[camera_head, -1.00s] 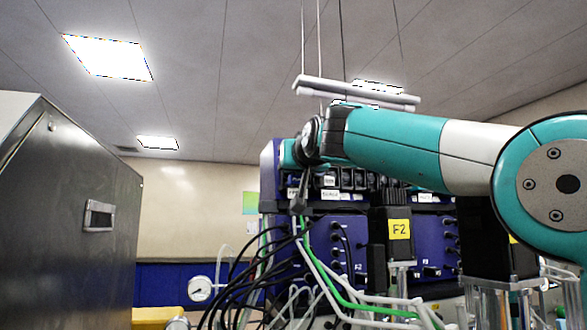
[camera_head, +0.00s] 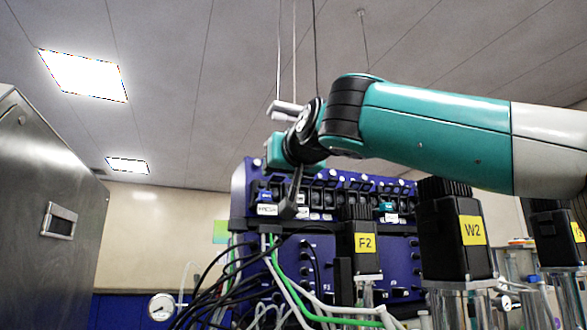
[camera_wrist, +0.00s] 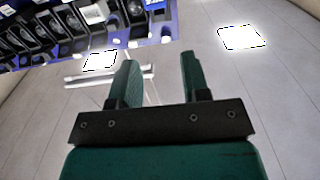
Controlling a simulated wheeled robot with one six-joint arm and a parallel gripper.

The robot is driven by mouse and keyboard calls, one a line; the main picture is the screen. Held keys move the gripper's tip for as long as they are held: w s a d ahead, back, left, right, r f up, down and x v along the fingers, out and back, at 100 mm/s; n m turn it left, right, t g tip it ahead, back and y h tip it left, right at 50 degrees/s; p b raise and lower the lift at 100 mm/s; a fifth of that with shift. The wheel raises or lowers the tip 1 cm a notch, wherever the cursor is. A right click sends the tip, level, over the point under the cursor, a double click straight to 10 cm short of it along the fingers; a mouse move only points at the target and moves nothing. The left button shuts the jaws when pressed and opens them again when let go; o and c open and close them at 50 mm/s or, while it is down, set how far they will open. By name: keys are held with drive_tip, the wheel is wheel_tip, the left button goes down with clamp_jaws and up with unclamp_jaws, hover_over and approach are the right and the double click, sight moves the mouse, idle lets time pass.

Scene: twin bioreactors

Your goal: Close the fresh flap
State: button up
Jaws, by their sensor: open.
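A row of black pump heads with flaps (camera_head: 345,193) runs along the top of the blue control tower (camera_head: 375,262). A white label (camera_head: 267,210) at the row's left end may read FRESH, but the print is too small to be sure. Whether the flap above it is open or closed I cannot tell. My gripper (camera_head: 289,207) points down in front of the row's left part, just right of that label, hiding part of the row. In the wrist view my gripper (camera_wrist: 160,78) is open with nothing between its fingers, and the pump row (camera_wrist: 60,28) shows at upper left.
Black motor blocks labelled F2 (camera_head: 362,250) and W2 (camera_head: 455,240) stand in front of the tower, below my arm. Black, green and white tubes (camera_head: 270,285) hang below my gripper. A steel cabinet (camera_head: 45,180) stands at left. A gauge (camera_head: 161,307) is low in the gap.

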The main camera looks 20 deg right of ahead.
drive_tip(key=s+b, duration=0.1)
drive_tip(key=s, duration=0.6)
idle(0.4)
